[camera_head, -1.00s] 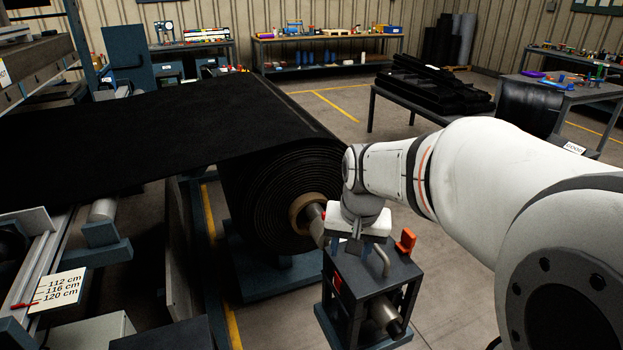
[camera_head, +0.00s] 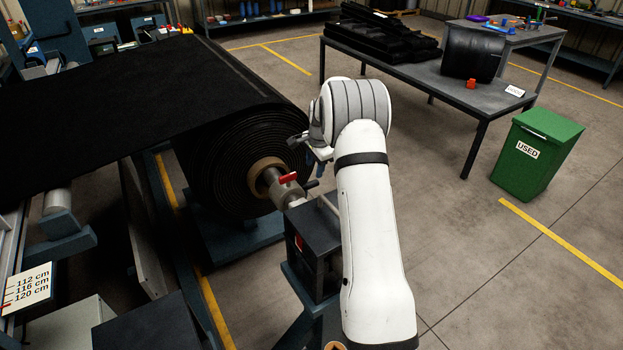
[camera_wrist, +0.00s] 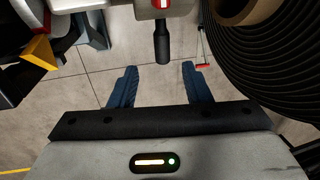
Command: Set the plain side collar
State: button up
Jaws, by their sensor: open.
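A grey collar (camera_head: 287,192) with a red lever (camera_head: 288,177) sits on the steel shaft at the near end of the black belt roll (camera_head: 240,165). A dark handle sticks out from its right side. In the wrist view, the collar's pale body (camera_wrist: 178,9) shows at the top edge, with the dark handle (camera_wrist: 162,45) pointing down toward my fingers. My gripper (camera_wrist: 161,82) is open and empty; the handle's tip lies just beyond the gap between the fingers, apparently apart from them. In the head view my arm hides most of the gripper.
A dark stand (camera_head: 318,235) carries the shaft end, close beside my arm. The roll's layered end and brown core (camera_wrist: 250,8) are close at right in the wrist view.

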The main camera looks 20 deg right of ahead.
aim_at(312, 183)
jog(key=f, duration=0.2)
jog(key=w+f+p, duration=0.1)
jog(key=f, duration=0.2)
jog(key=w+f, duration=0.1)
jog(key=f, duration=0.2)
jog(key=shift+f+p, duration=0.15)
jog(key=shift+p, duration=0.15)
jog(key=shift+c, duration=0.2)
grip_shut()
